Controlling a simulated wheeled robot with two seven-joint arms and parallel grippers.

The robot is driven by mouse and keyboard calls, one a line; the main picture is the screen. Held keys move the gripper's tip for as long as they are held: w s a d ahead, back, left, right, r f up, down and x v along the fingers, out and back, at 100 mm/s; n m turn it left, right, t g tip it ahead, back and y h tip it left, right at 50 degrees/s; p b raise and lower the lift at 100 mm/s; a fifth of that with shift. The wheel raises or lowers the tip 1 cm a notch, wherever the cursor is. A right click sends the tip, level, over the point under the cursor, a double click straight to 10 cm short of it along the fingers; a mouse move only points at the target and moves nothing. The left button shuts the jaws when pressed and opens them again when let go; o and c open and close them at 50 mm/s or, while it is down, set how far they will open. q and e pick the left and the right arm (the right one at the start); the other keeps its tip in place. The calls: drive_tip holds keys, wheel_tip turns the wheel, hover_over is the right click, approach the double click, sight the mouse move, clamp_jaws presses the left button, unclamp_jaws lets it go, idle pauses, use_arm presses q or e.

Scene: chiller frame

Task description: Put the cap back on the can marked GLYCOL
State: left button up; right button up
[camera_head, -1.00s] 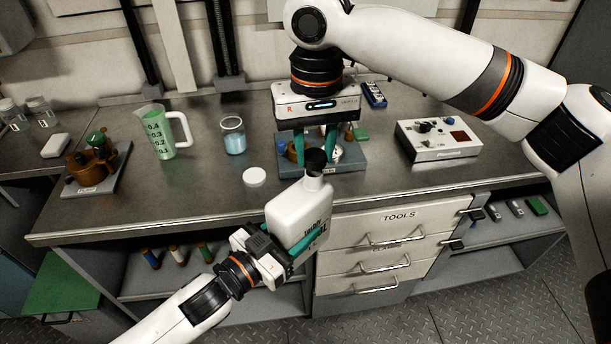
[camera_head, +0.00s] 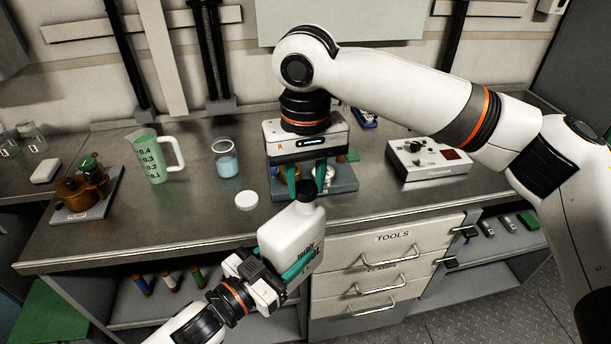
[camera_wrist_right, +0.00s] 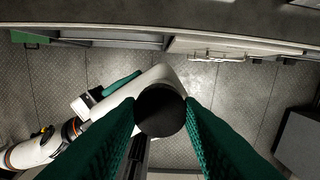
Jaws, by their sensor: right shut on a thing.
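The white can (camera_head: 290,235) is held tilted in front of the bench edge, with dark print only partly legible. My left gripper (camera_head: 283,272) is shut on its lower body. My right gripper (camera_head: 306,178) points down over the can's neck, its green fingers shut on a black cap (camera_head: 307,188). In the right wrist view the round cap (camera_wrist_right: 160,110) sits between the fingers and hides the can's mouth; the can's white shoulder (camera_wrist_right: 155,76) shows behind it. The cap is at the neck, but I cannot tell whether it is seated.
A white round lid (camera_head: 246,200) lies on the bench (camera_head: 200,225). Behind stand a beaker of blue liquid (camera_head: 224,160), a green measuring jug (camera_head: 152,158) and a grey tray (camera_head: 343,180). A control box (camera_head: 428,160) is to the right. Drawers (camera_head: 375,265) are below the bench edge.

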drive_tip(key=shift+f, duration=0.6)
drive_tip(key=m, duration=0.9)
drive_tip(key=shift+a+m, duration=0.1)
drive_tip(key=shift+m, duration=0.2)
drive_tip(key=m, duration=1)
drive_tip(key=shift+w, duration=0.1)
drive_tip(key=o, duration=0.9)
drive_tip(key=shift+o, duration=0.2)
